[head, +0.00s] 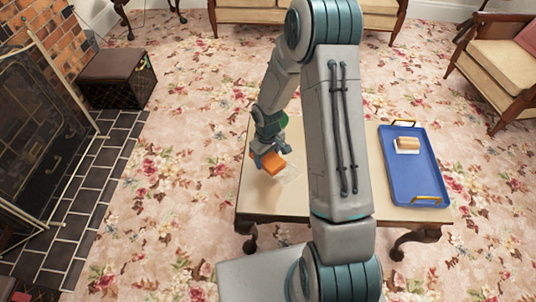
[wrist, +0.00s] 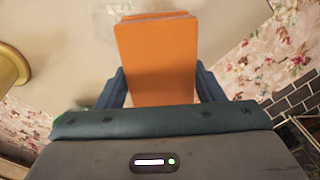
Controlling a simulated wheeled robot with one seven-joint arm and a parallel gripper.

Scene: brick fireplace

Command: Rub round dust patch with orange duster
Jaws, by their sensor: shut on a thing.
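My gripper (head: 268,153) is shut on the orange duster (head: 273,164) above the left part of the cream-topped table (head: 265,203). In the wrist view the duster (wrist: 157,62) stands out between the two blue fingers. A pale, whitish dust patch (head: 291,172) lies on the tabletop just right of the duster in the head view. Part of it (wrist: 118,12) also shows at the top of the wrist view, beyond the duster's end. My arm and the duster may hide some of it, so its full outline is unclear. I cannot tell whether the duster touches the tabletop.
A blue tray (head: 424,178) with gold handles stands on the table's right side, holding a tan-and-white block (head: 407,145). A green thing (head: 284,120) is partly hidden behind my arm. A round brass object (wrist: 10,68) shows at the wrist view's left edge.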

